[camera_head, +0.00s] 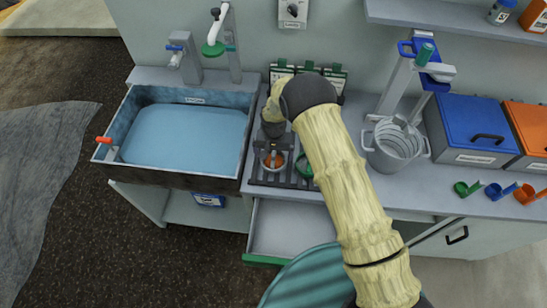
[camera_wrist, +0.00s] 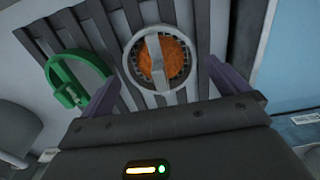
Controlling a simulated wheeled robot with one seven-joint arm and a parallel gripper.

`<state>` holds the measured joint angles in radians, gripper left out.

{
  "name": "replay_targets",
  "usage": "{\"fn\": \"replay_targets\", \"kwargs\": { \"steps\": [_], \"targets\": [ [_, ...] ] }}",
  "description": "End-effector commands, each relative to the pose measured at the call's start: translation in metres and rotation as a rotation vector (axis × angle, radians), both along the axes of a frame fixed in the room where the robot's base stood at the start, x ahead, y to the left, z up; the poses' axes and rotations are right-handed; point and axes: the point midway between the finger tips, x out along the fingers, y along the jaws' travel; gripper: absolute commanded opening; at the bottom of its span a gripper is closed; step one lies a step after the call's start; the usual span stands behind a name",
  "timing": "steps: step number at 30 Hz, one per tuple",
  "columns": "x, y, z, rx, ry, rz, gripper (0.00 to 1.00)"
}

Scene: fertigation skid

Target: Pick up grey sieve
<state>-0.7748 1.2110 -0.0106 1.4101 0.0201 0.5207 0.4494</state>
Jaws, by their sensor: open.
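The grey sieve (camera_wrist: 157,62) is a round grey ring with an orange mesh or filling and a grey bar across its middle. It sits on a dark slatted rack (camera_wrist: 110,45) on the counter. In the head view the sieve (camera_head: 273,160) shows just below my gripper, partly covered by it. My gripper (camera_wrist: 165,90) is open and empty in the wrist view, one finger to each side of the sieve and its bar between them. The fingers appear short of the sieve; contact cannot be told. In the head view my gripper (camera_head: 272,135) points down over the rack.
A green ring-shaped piece (camera_wrist: 75,80) lies on the rack beside the sieve. A water-filled sink (camera_head: 180,130) is at left, a grey bucket (camera_head: 397,148) at right, then a blue-lidded bin (camera_head: 465,122). A drawer (camera_head: 290,230) stands open below. Small scoops (camera_head: 495,191) lie at far right.

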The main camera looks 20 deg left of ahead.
Motion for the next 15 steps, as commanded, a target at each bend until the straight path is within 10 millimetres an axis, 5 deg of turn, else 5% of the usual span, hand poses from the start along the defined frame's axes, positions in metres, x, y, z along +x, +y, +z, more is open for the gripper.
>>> {"fn": "replay_targets", "kwargs": {
  "steps": [6,15],
  "targets": [
    [0.000,0.000,-0.020,0.000,0.001,-0.001,1.00],
    [0.000,0.000,-0.024,0.000,0.000,-0.001,1.00]
  ]
}}
